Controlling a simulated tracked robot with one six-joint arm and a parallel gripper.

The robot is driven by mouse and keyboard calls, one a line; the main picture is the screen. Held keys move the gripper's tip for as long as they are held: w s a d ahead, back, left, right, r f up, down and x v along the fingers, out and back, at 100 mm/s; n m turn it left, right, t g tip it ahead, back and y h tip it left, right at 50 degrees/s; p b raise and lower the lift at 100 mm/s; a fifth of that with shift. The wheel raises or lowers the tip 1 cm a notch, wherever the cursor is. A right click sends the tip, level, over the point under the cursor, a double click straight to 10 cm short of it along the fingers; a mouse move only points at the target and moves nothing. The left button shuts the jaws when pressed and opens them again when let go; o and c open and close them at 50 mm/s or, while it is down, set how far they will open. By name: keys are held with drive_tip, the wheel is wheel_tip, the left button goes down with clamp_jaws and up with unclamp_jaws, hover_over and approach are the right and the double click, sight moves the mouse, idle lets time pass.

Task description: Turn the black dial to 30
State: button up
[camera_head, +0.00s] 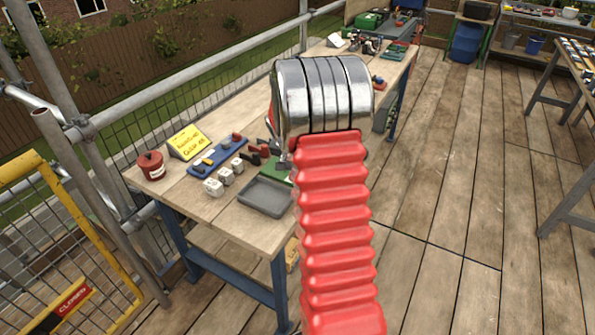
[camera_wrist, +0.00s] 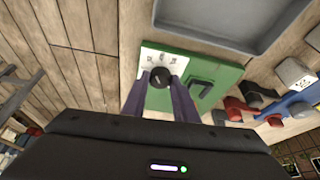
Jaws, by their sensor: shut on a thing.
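The black dial (camera_wrist: 160,77) sits on a white marked plate (camera_wrist: 150,57) on a green panel (camera_wrist: 205,72) in the wrist view. A thin light pointer line shows on the dial, but the numbers are too small to read. My gripper (camera_wrist: 161,84) has its two dark fingers on either side of the dial and is shut on it. In the head view my red arm hides the dial and most of the gripper. Only an edge of the green panel (camera_head: 284,170) shows there.
A grey tray (camera_head: 265,197) lies close to the panel. White blocks (camera_head: 213,187), a blue rack (camera_head: 218,157), a yellow sign (camera_head: 187,143) and a red pot (camera_head: 151,165) stand on the wooden bench.

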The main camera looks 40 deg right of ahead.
drive_tip(key=shift+s+d, duration=0.15)
drive_tip(key=o, duration=1)
drive_tip(key=shift+r, duration=0.1)
drive_tip(key=v, duration=1.3)
drive_tip(key=shift+r, duration=0.3)
